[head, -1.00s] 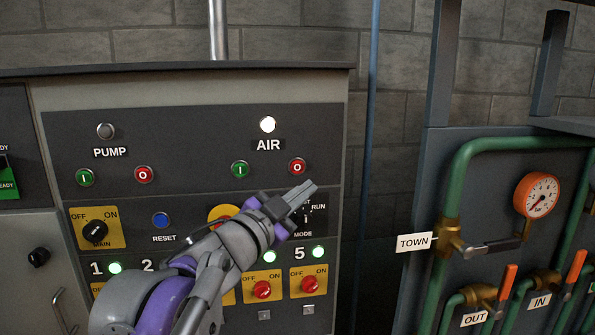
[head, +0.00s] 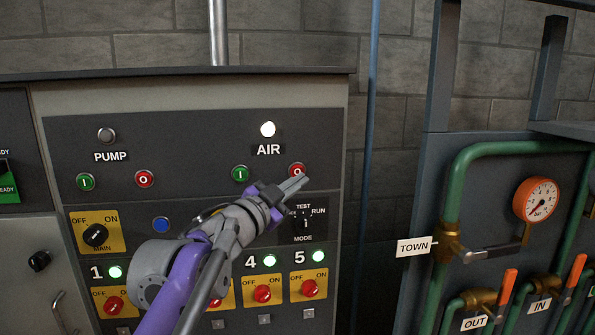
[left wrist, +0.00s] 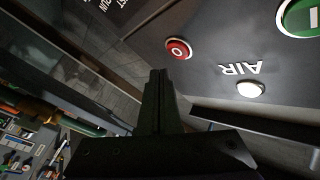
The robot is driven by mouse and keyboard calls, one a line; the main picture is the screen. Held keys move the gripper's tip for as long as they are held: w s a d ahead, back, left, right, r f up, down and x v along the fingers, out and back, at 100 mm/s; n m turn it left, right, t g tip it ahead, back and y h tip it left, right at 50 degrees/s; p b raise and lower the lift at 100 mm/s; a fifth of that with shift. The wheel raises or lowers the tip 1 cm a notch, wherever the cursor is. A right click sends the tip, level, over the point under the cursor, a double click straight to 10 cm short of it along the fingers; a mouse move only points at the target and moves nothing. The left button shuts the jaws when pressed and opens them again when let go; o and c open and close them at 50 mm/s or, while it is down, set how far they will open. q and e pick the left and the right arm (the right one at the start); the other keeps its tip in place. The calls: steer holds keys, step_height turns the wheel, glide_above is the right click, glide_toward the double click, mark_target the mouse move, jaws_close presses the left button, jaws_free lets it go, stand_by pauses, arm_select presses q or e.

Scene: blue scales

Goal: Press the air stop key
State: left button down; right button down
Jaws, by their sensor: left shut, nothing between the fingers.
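The air stop key (head: 297,169) is a round red button marked O, on the dark panel below and right of the AIR label (head: 268,149). It also shows in the left wrist view (left wrist: 179,49), beyond the fingertips. My left gripper (head: 301,182) is shut and empty, its tips just below the key in the head view. In the left wrist view the shut fingers (left wrist: 158,76) end short of the key in the picture; contact does not show. The white lamp (head: 267,129) above AIR is lit. My right gripper is not in view.
A green air start key (head: 240,174) sits left of the stop key. The mode switch (head: 303,223) lies below, near my gripper. Pump keys are further left, with a red one (head: 144,179). Green pipes (head: 455,190) and a gauge (head: 541,199) stand at right.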

mark_target(304, 171)
arm_select(q)
steer(key=shift+w+a, duration=0.15)
steer(key=shift+w, duration=0.6)
steer(key=shift+w, duration=0.1)
stand_by(1.5)
steer(key=shift+w+a+p, duration=0.15)
steer(key=shift+w+p, duration=0.15)
steer(key=shift+w, duration=0.35)
stand_by(0.7)
steer(key=shift+s, duration=0.8)
steer(key=shift+s, duration=0.1)
steer(key=shift+s+d, duration=0.25)
steer(key=shift+s, duration=0.55)
steer(key=shift+s+d, duration=0.2)
steer(key=shift+s, duration=0.55)
steer(key=shift+s+d, duration=0.25)
steer(key=shift+s, duration=0.55)
